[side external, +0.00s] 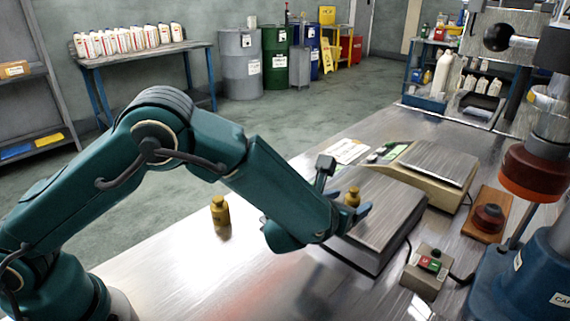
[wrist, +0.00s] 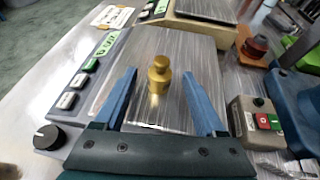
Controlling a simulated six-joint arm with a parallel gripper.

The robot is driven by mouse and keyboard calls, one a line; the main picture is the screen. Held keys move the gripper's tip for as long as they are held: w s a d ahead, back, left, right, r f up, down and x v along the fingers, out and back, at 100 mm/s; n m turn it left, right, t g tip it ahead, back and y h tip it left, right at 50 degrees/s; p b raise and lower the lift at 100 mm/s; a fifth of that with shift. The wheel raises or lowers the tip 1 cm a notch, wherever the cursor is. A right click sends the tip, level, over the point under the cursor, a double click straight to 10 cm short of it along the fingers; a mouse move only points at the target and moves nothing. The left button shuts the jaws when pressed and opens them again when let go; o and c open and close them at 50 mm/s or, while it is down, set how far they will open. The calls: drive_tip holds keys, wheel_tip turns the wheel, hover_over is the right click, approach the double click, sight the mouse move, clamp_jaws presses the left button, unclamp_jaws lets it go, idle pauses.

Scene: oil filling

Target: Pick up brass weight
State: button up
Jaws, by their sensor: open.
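A brass weight (wrist: 159,74) with a knob on top stands upright on the metal plate of a scale (wrist: 190,48). In the wrist view it is between the two blue fingers of my gripper (wrist: 163,90), with gaps on both sides. My gripper is open and empty. In the side view the weight (side external: 352,196) shows just beyond my gripper (side external: 350,205), on the scale (side external: 385,225).
Another scale (side external: 430,165) stands behind the first. A button box (side external: 428,270) with red and green buttons sits to the right. A wooden block with a dark red knob (side external: 487,215) and a blue machine (side external: 525,270) are further right. The table left of my forearm is largely clear.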

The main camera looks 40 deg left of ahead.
drive_tip(key=shift+x, duration=1.25)
